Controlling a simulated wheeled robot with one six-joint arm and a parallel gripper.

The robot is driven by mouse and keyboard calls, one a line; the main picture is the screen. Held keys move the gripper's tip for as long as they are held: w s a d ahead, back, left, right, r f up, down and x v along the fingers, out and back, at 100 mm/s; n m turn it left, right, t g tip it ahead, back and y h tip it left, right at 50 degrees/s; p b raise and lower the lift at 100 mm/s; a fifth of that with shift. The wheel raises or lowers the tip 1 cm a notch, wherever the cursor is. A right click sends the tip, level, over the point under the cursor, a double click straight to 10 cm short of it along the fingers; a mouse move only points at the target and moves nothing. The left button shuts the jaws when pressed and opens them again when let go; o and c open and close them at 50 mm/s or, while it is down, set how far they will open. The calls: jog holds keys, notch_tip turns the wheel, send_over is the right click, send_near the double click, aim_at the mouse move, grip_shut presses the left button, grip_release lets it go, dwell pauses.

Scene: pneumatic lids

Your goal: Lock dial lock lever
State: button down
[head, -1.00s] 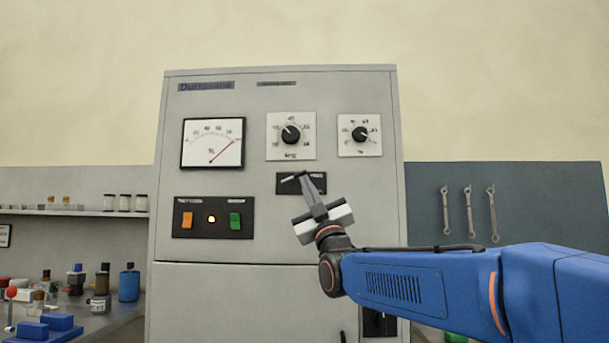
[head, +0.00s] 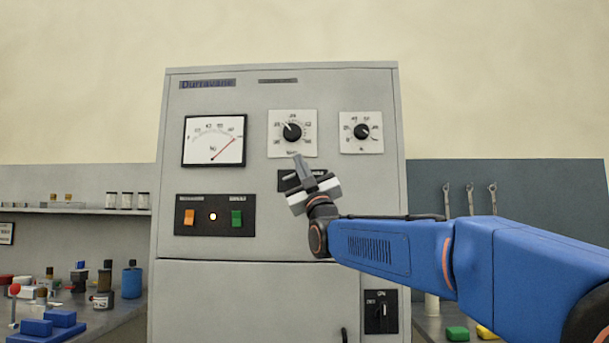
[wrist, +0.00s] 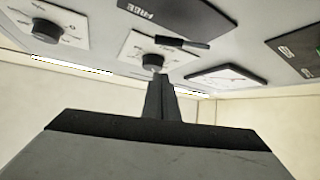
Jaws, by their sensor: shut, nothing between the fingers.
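The lock lever is on a black plate (head: 285,182) below the two dials, and my gripper covers most of this plate in the head view. In the wrist view the plate (wrist: 205,15) reads FREE, and the black lever (wrist: 183,43) sticks out from its edge towards the dial. The left dial (head: 292,131) has a black knob on a white scale plate; it also shows in the wrist view (wrist: 152,61). My gripper (head: 298,160) is shut and empty, its tips pointing up near that dial's lower edge. In the wrist view the fingers (wrist: 160,85) appear beside the lever, apart from it.
A second dial (head: 361,131) is at right, a gauge (head: 214,140) at left. A panel with orange and green switches (head: 214,215) is lower left. A black switch (head: 381,311) is low on the cabinet (head: 240,290). Wrenches hang on the grey board (head: 530,190) at right.

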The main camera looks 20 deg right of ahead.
aim_at(296, 174)
jog(key=shift+w+d+f+y, duration=0.1)
jog(key=shift+w+d+f, duration=0.15)
jog(key=shift+w, duration=0.3)
jog(key=shift+w+d+f+y, duration=0.1)
jog(key=shift+w+d+f, duration=0.2)
jog(key=shift+w, duration=0.2)
jog(key=shift+w+d+f+y, duration=0.1)
jog(key=shift+w+d+f, duration=0.15)
jog(key=shift+w, duration=0.3)
